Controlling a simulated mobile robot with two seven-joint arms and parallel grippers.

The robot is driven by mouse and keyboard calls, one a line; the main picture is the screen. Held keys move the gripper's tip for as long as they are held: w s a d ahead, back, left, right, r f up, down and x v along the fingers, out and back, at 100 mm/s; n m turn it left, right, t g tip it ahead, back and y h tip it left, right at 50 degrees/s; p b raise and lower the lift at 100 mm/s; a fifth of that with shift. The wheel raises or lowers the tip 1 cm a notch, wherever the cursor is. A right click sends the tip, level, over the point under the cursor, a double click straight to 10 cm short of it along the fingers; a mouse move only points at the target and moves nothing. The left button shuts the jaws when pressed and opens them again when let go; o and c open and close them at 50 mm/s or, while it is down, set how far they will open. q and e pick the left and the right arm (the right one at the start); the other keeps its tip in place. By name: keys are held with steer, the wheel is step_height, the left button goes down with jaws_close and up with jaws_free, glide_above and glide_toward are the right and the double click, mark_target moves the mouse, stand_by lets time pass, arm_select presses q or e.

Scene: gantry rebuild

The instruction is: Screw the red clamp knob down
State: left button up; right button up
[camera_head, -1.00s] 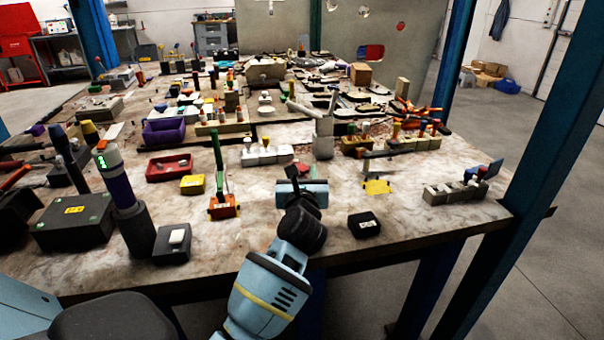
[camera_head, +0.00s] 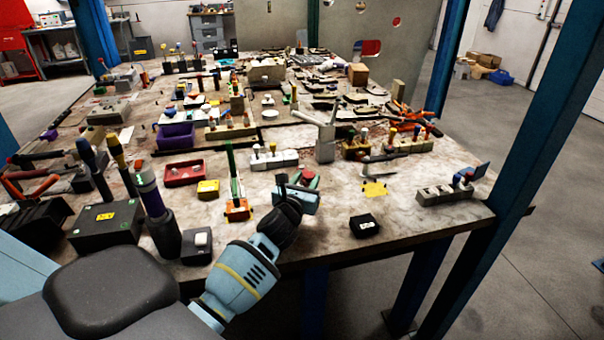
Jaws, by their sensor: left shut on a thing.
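My left gripper (camera_head: 294,184) is over the front middle of the workbench, its arm coming up from the bottom of the view. It is shut on a small dark red round thing, the red clamp knob (camera_head: 307,179), which shows between and beside the fingers. The fingers and wrist hide most of the knob and whatever is under it, so I cannot tell whether it is seated on a thread. My right gripper is not in view.
Left of the gripper stands an orange-based clamp with a green upright lever (camera_head: 237,208). A black box (camera_head: 365,225) lies to the right, near the front edge. A grey block with slots (camera_head: 444,193) stands farther right. Bare bench top lies around the black box.

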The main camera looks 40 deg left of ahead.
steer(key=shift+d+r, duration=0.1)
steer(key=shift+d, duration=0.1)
arm_select(q)
steer(key=o, duration=0.8)
steer(key=shift+c, duration=0.2)
steer(key=shift+o, duration=0.3)
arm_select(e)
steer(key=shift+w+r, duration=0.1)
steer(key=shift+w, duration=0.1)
arm_select(q)
steer(key=shift+s, duration=0.1)
steer(key=v, duration=0.6)
steer(key=shift+s+p, duration=0.35)
steer(key=shift+s, duration=0.05)
steer(key=shift+s+d, duration=0.1)
steer(key=shift+s, duration=0.3)
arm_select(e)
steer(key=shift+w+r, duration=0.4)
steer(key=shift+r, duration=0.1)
